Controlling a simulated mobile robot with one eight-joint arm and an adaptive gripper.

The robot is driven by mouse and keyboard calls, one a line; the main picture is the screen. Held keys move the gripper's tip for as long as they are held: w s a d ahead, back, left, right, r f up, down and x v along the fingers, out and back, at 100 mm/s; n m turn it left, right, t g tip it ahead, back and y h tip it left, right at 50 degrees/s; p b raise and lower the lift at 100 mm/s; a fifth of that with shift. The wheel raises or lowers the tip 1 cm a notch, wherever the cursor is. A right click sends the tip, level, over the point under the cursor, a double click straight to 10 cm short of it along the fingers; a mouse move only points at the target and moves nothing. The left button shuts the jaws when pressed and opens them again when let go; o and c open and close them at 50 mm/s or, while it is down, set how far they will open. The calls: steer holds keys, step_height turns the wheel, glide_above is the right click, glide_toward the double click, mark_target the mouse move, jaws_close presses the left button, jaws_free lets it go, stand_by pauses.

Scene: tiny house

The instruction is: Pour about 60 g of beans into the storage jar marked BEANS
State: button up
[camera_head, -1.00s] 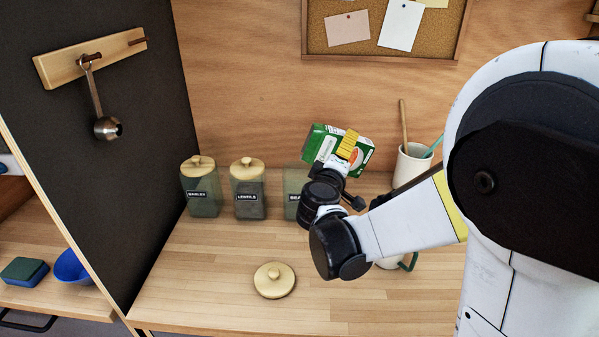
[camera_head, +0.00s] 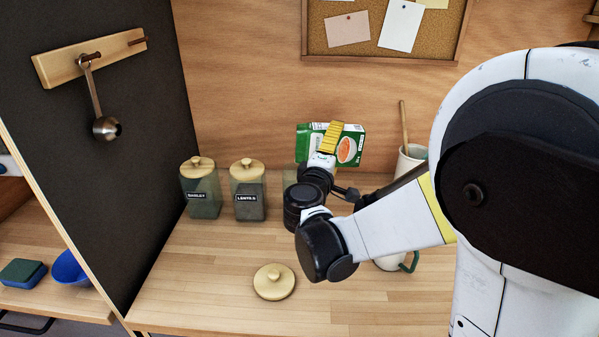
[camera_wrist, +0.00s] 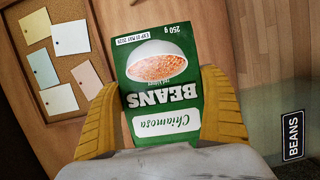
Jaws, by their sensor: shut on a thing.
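My gripper (camera_head: 328,140) is shut on a green and white box of beans (camera_head: 349,147), held above the counter near the back wall. In the wrist view the box (camera_wrist: 160,70) sits between the yellow fingers (camera_wrist: 160,118), its BEANS lettering upside down. The jar marked BEANS (camera_head: 289,178) is mostly hidden behind my wrist in the head view. In the wrist view its BEANS label (camera_wrist: 293,135) shows at the lower right. A wooden lid (camera_head: 274,283) lies on the counter in front. Whether any beans are leaving the box cannot be seen.
Lidded jars marked BARLEY (camera_head: 201,188) and LENTILS (camera_head: 248,190) stand to the left. A mug (camera_head: 390,262) and a utensil holder (camera_head: 408,162) are near my arm at the right. A metal scoop (camera_head: 106,127) hangs on the dark side panel. The front counter is clear around the lid.

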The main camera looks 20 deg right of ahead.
mark_target(321, 140)
steer(key=shift+w+a+r+n+t+h+b, duration=0.1)
steer(key=shift+a+r+n+t+h+b, duration=0.1)
steer(key=shift+a+r+n, duration=0.35)
steer(key=shift+w+a+r+n+t+h+b, duration=0.15)
steer(key=shift+r+n+t, duration=0.1)
steer(key=shift+n, duration=0.5)
stand_by(0.9)
steer(key=shift+w+a+r+n+t+b, duration=0.1)
steer(key=shift+a+r+n+t+b, duration=0.25)
steer(key=shift+n, duration=0.4)
steer(key=shift+a+r+n+t+b, duration=0.15)
steer(key=shift+a+r+n, duration=0.25)
steer(key=shift+n, duration=0.35)
stand_by(3.2)
